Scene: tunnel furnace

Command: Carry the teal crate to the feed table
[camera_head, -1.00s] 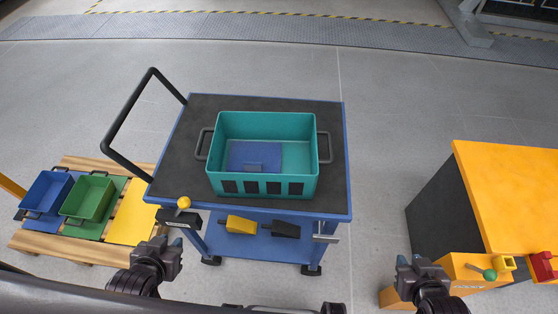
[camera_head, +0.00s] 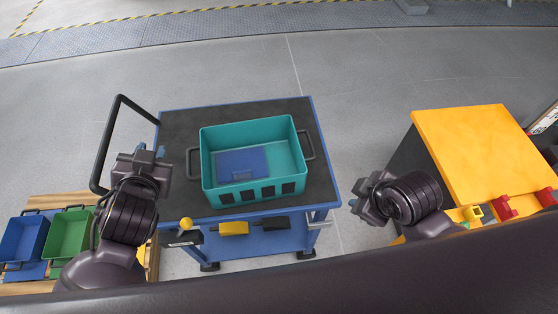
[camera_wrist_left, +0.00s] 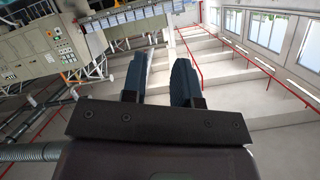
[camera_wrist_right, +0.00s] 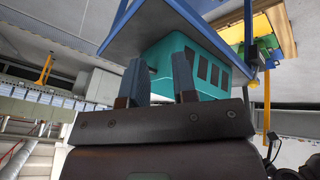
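The teal crate (camera_head: 290,131) stands on the dark top of the blue cart (camera_head: 180,121). It has a dark handle at each end and a blue flat piece (camera_head: 240,163) lying inside. My left gripper (camera_head: 149,150) is left of the crate, apart from its left handle, with its fingers open and empty. My right gripper (camera_head: 360,200) is right of the crate, apart from its right handle. The right wrist view shows its fingers (camera_wrist_right: 158,80) open and empty, with the teal crate (camera_wrist_right: 205,68) beyond them. I cannot tell which surface is the feed table.
An orange-topped unit (camera_head: 475,145) stands at the right, with red and yellow parts at its front. The cart's black push handle (camera_head: 108,140) rises at the left. Blue (camera_head: 22,240) and green (camera_head: 68,232) bins sit on a wooden surface at the lower left. Open floor lies behind the cart.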

